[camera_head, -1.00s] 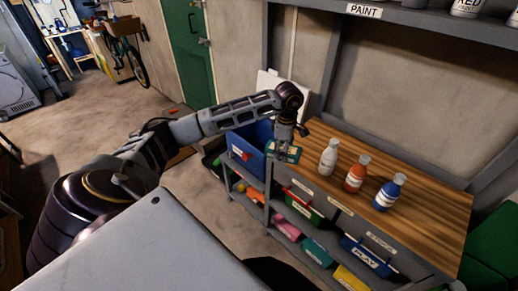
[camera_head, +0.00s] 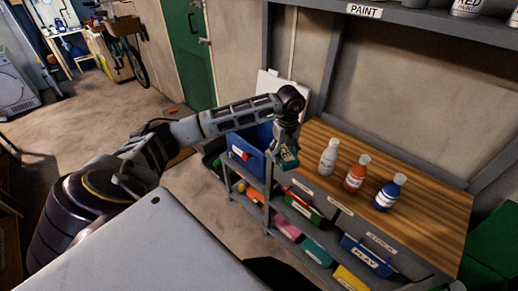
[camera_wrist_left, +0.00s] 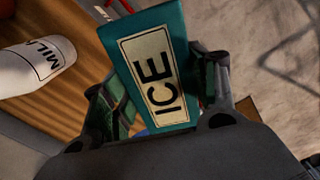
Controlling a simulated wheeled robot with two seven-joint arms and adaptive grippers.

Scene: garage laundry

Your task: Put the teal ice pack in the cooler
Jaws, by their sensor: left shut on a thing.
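The teal ice pack (camera_head: 289,158) with a cream "ICE" label is in my left gripper (camera_head: 283,148), beside the left end of the wooden worktop. In the left wrist view the ice pack (camera_wrist_left: 157,75) sits between the two fingers of my left gripper (camera_wrist_left: 158,95), its label facing the camera. A blue box (camera_head: 246,152) with a red and white mark, which looks like the cooler, stands just left of the gripper. My right gripper does not show.
White (camera_head: 328,158), orange (camera_head: 355,175) and blue (camera_head: 388,195) bottles stand on the wooden worktop (camera_head: 430,205). The white one reads "MIL..." in the wrist view (camera_wrist_left: 35,65). Shelves below hold several coloured bins, including a blue one (camera_head: 362,254). The floor at left (camera_head: 95,115) is mostly clear.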

